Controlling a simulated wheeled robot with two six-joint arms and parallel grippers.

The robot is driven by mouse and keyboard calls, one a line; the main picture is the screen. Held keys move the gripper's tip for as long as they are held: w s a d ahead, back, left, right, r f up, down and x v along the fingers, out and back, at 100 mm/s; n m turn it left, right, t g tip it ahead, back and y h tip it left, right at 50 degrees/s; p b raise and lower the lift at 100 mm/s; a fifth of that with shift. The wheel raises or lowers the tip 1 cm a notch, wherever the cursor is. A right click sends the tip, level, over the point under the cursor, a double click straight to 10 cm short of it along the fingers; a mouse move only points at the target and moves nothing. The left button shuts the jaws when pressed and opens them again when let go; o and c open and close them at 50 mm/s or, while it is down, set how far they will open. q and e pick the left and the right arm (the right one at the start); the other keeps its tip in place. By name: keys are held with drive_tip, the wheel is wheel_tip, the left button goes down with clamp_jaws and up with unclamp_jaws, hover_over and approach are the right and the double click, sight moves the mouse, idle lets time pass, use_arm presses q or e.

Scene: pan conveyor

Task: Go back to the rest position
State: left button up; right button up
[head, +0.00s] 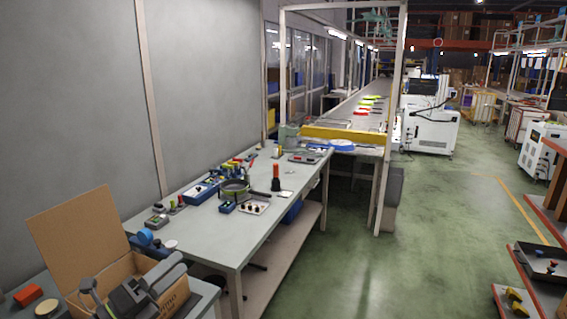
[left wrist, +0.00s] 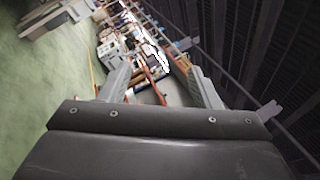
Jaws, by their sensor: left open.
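My left gripper (head: 132,286) is at the lower left of the head view, in front of the open cardboard box (head: 72,238) and overlapping it in the picture. I cannot tell its exact height over the box. In the left wrist view its two grey fingers (left wrist: 160,88) stand wide apart with nothing between them. Beyond the fingers that view shows green floor and distant racks, tilted. My right gripper is not in view.
A long grey workbench (head: 225,240) carries a pan (head: 234,189), a blue tool tray (head: 201,191) and an orange-and-black tool (head: 276,178). A conveyor (head: 345,112) runs behind it. An orange block (head: 28,295) lies at far left. Green floor (head: 420,230) is open at right.

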use_arm(q)
drive_tip(key=s+a+f+n+t+y, duration=0.25)
drive_tip(key=a+n+t+y, duration=0.55)
drive_tip(key=n+y, duration=0.7)
drive_tip(key=s+a+f+n+g+y, duration=0.6)
drive_tip(key=s+a+f+n+g, duration=0.25)
drive_tip(key=f+n, duration=0.35)
drive_tip(key=s+d+f+n+g+h, duration=0.2)
drive_tip(key=s+d+f+n+g, duration=0.15)
drive_tip(key=s+f+g, duration=0.5)
drive_tip(key=s+d+f+n+g+h, duration=0.25)
drive_tip(key=s+d+f, duration=0.2)
drive_tip(key=s, duration=0.65)
wheel_tip(320, 180, down, 32)
drive_tip(key=s+a+g+b, duration=0.1)
drive_tip(key=a+g+b, duration=0.1)
drive_tip(key=b, duration=0.4)
drive_tip(key=s+f+b, duration=0.2)
drive_tip(key=s+f, duration=0.5)
drive_tip(key=f, duration=0.2)
drive_tip(key=s+d+f+g+h+b, duration=0.1)
drive_tip(key=s+f+b, duration=0.1)
drive_tip(key=s+f, duration=0.5)
wheel_tip(320, 180, down, 3)
drive_tip(key=shift+s+f, duration=0.15)
drive_tip(key=shift+s, duration=0.25)
